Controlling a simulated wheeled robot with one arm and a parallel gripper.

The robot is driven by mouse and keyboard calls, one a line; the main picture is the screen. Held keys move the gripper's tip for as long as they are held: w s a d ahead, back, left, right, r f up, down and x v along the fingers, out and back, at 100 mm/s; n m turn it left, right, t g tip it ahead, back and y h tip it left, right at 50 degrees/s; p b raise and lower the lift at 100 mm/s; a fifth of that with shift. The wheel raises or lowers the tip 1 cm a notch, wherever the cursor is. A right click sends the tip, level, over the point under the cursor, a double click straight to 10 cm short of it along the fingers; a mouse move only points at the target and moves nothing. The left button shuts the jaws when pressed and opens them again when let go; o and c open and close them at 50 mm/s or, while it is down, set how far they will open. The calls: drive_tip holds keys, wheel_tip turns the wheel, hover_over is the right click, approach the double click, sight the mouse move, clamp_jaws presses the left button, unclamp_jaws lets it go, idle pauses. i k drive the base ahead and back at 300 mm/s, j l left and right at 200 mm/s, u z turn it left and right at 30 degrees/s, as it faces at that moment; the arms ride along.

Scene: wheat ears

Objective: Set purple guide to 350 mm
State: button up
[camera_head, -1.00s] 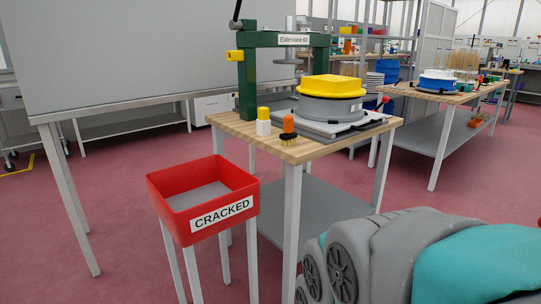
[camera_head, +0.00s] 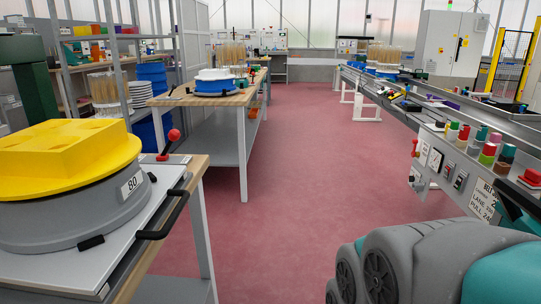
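A small purple piece (camera_head: 451,104) sits on the long conveyor line (camera_head: 425,91) at the right; I cannot tell whether it is the purple guide. No millimetre scale or guide setting is readable from here. My gripper is not in view; only grey and teal parts of my own body show at the bottom right.
A wooden bench (camera_head: 190,170) with a yellow-topped grey drum (camera_head: 70,160) marked 80 stands close at left. Another bench (camera_head: 243,150) stands behind it. Red floor (camera_head: 290,190) is clear between benches and conveyor. Several coloured knobs (camera_head: 487,152) stand on the conveyor's near end.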

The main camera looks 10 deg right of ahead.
sight(449, 104)
drive_tip(key=i+l+z, duration=0.1)
drive_tip(key=i+z, duration=0.15)
drive_tip(key=i, duration=0.45)
drive_tip(key=i+z, duration=0.25)
drive_tip(key=i, duration=0.45)
drive_tip(key=i+j+z, duration=0.25)
drive_tip(key=i, duration=0.4)
